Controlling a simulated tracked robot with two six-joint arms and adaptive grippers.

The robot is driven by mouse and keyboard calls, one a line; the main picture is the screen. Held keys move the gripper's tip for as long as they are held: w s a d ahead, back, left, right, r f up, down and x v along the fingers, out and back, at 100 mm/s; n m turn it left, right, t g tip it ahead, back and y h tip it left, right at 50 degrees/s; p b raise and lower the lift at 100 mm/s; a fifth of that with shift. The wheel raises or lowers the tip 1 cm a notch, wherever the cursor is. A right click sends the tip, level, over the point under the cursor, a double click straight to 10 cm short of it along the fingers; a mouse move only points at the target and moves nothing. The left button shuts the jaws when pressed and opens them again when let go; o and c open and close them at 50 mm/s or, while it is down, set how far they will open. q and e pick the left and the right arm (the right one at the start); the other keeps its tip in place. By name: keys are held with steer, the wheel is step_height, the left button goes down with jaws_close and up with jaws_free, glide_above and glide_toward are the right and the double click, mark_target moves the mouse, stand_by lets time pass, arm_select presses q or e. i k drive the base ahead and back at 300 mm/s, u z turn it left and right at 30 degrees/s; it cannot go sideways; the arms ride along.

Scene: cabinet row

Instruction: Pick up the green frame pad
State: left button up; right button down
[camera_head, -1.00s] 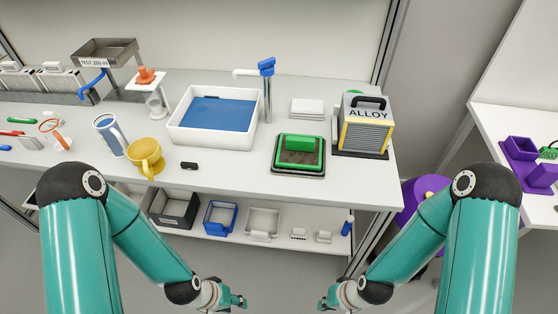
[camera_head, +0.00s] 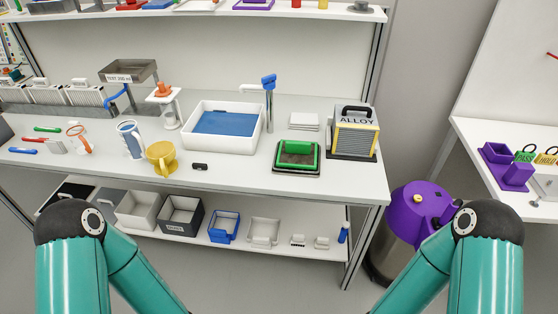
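The green frame pad (camera_head: 297,154) lies on the right part of the grey workbench, left of the ALLOY box. It has a green rim around a dark centre and a raised green bar along its back, and it rests on a dark square base (camera_head: 296,171). Both of my arms reach in from the bottom of the head view, well short of the bench. Both grippers are below the picture's lower edge and do not show.
The ALLOY box (camera_head: 354,132) stands close to the right of the pad. A white stack (camera_head: 304,121) lies behind it. A small black object (camera_head: 200,166) lies on the bench front. Bare bench lies before the pad.

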mark_target(291, 155)
steer(key=z, duration=0.15)
steer(key=i, duration=0.9)
steer(key=k, duration=1.05)
steer(key=z, duration=0.6)
steer(key=i, duration=1)
steer(key=u, duration=0.05)
